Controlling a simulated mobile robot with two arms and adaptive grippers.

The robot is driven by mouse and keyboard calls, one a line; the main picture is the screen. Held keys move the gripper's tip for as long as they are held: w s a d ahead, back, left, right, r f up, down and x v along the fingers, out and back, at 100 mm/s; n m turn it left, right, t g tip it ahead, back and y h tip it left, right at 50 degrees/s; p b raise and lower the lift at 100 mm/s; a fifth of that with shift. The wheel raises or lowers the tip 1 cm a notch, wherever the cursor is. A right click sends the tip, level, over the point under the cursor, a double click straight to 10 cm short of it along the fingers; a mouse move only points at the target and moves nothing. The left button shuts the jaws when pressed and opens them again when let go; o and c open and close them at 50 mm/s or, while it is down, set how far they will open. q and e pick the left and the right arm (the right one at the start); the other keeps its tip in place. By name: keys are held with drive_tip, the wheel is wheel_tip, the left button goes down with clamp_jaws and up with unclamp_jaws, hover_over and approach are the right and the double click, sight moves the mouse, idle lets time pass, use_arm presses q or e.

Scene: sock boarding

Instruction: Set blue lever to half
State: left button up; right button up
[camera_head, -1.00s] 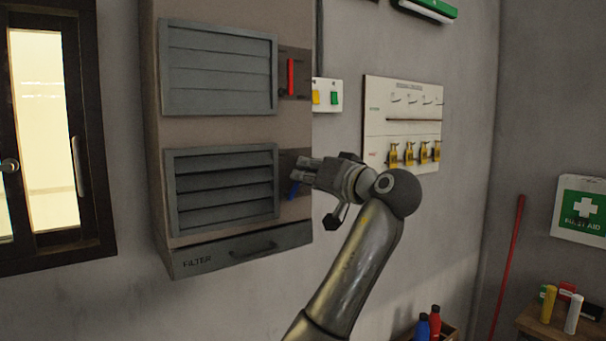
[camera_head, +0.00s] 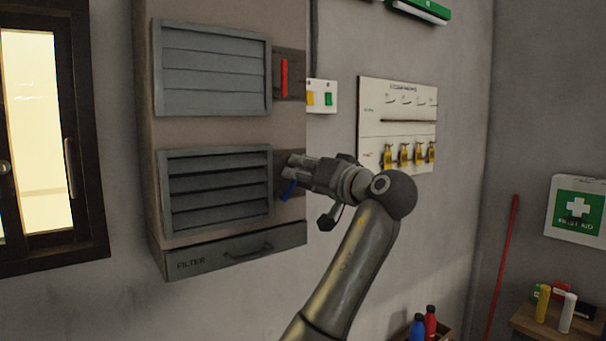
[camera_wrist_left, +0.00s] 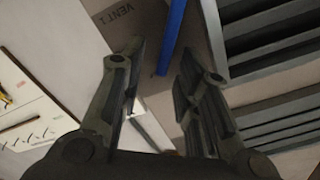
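The blue lever (camera_head: 288,191) is beside the lower vent (camera_head: 216,195) on the wall cabinet. It slants down and left in the head view, partly hidden by my left gripper (camera_head: 290,167). In the left wrist view, the blue lever (camera_wrist_left: 172,36) reaches down between the two parted fingers of my left gripper (camera_wrist_left: 160,62). A gap shows on each side of it, so the gripper is open around it and not clamped. The lower vent's slats stand tilted with dark gaps. My right gripper is not in view.
A red lever (camera_head: 284,78) stands upright beside the upper vent (camera_head: 211,68), whose slats look closed. A filter drawer (camera_head: 236,250) is below.

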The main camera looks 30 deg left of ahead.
use_arm(q)
drive_tip(key=shift+d, duration=0.1)
drive_tip(key=v, duration=1.1)
drive_tip(key=shift+s+d, duration=0.15)
drive_tip(key=shift+d, duration=0.25)
